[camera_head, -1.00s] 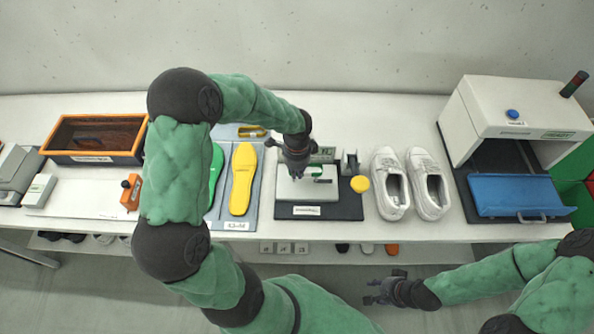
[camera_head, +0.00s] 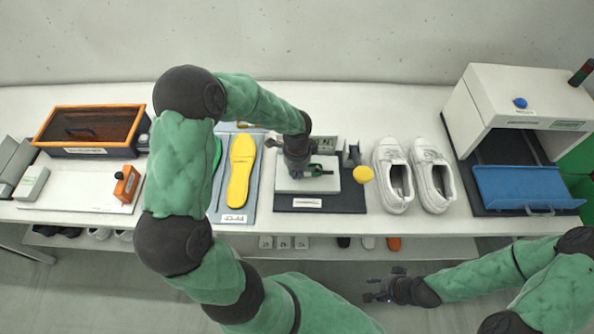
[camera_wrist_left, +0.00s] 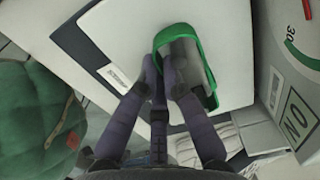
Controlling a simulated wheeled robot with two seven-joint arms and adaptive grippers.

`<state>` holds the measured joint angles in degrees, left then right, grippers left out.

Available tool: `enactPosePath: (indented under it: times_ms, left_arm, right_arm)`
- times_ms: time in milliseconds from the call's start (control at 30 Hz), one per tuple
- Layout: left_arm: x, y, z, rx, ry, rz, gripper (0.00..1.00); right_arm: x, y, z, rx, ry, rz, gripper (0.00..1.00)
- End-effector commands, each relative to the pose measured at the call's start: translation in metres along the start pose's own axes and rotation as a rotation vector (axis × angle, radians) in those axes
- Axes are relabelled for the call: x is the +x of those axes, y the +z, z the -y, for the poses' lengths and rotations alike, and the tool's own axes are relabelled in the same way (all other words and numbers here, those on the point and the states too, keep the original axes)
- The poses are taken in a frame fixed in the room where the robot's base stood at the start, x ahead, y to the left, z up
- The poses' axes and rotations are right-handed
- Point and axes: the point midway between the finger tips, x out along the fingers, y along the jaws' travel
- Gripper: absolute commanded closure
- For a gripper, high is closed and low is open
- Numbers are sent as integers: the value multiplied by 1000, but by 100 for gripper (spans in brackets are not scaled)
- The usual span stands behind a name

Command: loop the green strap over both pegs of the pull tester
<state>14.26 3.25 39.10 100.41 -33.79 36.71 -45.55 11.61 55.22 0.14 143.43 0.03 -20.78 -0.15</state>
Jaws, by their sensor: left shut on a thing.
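The green strap (camera_wrist_left: 172,33) is a loop that shows clearly in the left wrist view, over a white block (camera_wrist_left: 120,30). Its near end is between the fingers of my left gripper (camera_wrist_left: 165,85), which is shut on it. In the head view my left gripper (camera_head: 298,168) is low over the white block on a dark base plate, and a bit of strap (camera_head: 320,168) shows to its right. My right gripper (camera_head: 374,291) is empty in front of the table and looks open.
A yellow disc (camera_head: 363,174) and a small grey bracket (camera_head: 351,154) stand right of the block. White shoes (camera_head: 395,180) are further right, then a white machine with a blue tray (camera_head: 525,188). A yellow insole (camera_head: 240,172) lies left. My left arm hides part of the table.

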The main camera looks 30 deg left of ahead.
Motion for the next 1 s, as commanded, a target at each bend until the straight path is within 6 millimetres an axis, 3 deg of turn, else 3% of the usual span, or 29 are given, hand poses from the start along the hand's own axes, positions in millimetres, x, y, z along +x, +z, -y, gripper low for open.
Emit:
enactPosePath:
  times_ms: [267, 400, 1000]
  left_arm:
    - [1, 0, 0, -1, -1, 0, 100]
    - [1, 0, 0, -1, -1, -1, 65]
    - [-7, 0, 4, -4, -11, -2, 65]
  right_arm:
    - [0, 0, 0, 0, 0, 0, 60]
    - [0, 0, 0, 0, 0, 0, 60]
    - [1, 0, 0, 0, 0, 0, 60]
